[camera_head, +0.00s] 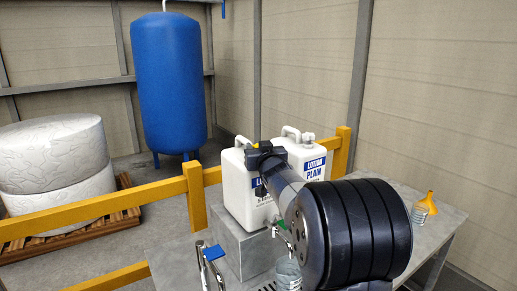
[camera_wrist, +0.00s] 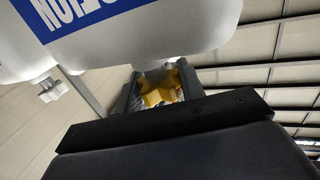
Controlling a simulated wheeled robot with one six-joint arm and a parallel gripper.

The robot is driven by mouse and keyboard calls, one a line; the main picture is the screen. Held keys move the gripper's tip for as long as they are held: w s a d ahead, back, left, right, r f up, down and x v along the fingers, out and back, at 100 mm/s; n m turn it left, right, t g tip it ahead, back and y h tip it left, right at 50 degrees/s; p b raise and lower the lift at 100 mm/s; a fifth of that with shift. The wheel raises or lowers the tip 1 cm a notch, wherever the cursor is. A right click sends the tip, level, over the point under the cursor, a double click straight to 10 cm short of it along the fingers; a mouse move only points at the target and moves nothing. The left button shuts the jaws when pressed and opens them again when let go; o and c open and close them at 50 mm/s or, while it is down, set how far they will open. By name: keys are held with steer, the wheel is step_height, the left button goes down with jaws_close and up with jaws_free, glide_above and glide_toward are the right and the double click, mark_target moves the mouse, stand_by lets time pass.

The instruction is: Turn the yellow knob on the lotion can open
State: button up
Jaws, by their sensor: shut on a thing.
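Two white lotion cans stand side by side on a grey block. The left can (camera_head: 232,190) is partly hidden by my arm; the right can (camera_head: 309,158) reads "LOTION PLAIN". My gripper (camera_head: 262,155) is at the upper part of the left can. In the wrist view, my gripper (camera_wrist: 160,88) has its two dark fingers on either side of the yellow knob (camera_wrist: 158,92), shut on it. In the head view only a bit of yellow shows beside the gripper. A white can body with a blue label (camera_wrist: 140,35) fills the top of the wrist view, upside down.
The grey block (camera_head: 240,245) stands on a grey table (camera_head: 442,222). A clear container (camera_head: 288,274) is below the cans, partly behind my arm. A blue-topped metal item (camera_head: 214,253) is at left, a yellow funnel (camera_head: 429,203) at right. A yellow rail (camera_head: 100,205) runs behind.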

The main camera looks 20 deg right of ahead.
steer(key=c, duration=0.3)
steer(key=shift+c, duration=0.2)
